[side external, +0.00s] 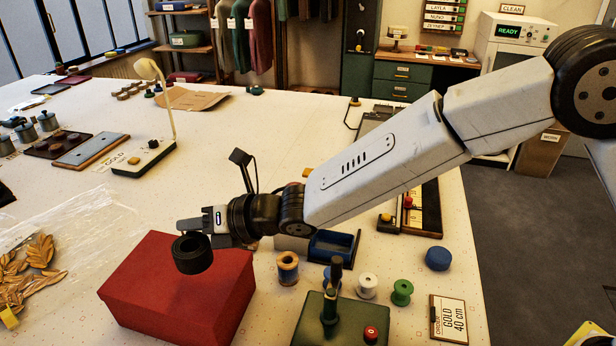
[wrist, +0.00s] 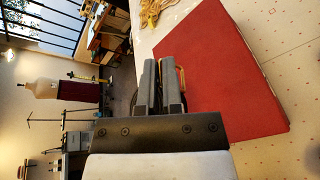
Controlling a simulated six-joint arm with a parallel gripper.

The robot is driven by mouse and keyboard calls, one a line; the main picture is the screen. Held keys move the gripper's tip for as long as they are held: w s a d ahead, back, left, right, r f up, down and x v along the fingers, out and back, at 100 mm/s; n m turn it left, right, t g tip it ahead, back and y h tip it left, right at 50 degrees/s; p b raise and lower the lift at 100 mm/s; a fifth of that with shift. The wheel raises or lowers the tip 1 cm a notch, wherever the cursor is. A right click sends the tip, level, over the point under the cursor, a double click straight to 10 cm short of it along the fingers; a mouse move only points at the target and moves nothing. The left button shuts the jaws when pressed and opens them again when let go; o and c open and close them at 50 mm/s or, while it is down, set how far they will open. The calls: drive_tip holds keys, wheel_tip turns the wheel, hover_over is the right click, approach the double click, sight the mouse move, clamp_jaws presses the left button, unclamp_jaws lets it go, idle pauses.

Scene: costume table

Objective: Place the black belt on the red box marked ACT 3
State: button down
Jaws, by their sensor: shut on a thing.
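The black belt (side external: 192,256) is rolled into a coil. My gripper (side external: 196,226) is shut on it and holds it over the lid of the red box (side external: 160,285) in the side view. I cannot tell whether the belt's underside touches the lid. In the wrist view my gripper's fingers (wrist: 160,80) are close together in front of the red box (wrist: 225,70). There the belt is mostly hidden by the fingers, and a thin brass-coloured edge shows beside them. No ACT 3 marking is readable on the box in either view.
Gold leaf ornaments (side external: 35,262) and clear plastic sheeting lie left of the box. A white lamp (side external: 150,155) stands behind.

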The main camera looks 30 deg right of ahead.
sight(191, 245)
drive_tip(key=shift+w+a+f, duration=0.25)
drive_tip(key=shift+w+f, duration=0.1)
drive_tip(key=shift+f, duration=0.15)
drive_tip(key=shift+w+a+f, duration=0.25)
drive_tip(key=shift+w+f, duration=0.1)
drive_tip(key=shift+f, duration=0.1)
drive_tip(key=shift+w+a+f, duration=0.15)
drive_tip(key=shift+w+f, duration=0.05)
drive_tip(key=shift+f, duration=1.65)
drive_tip(key=shift+f, duration=0.15)
drive_tip(key=c, duration=0.8)
unclamp_jaws()
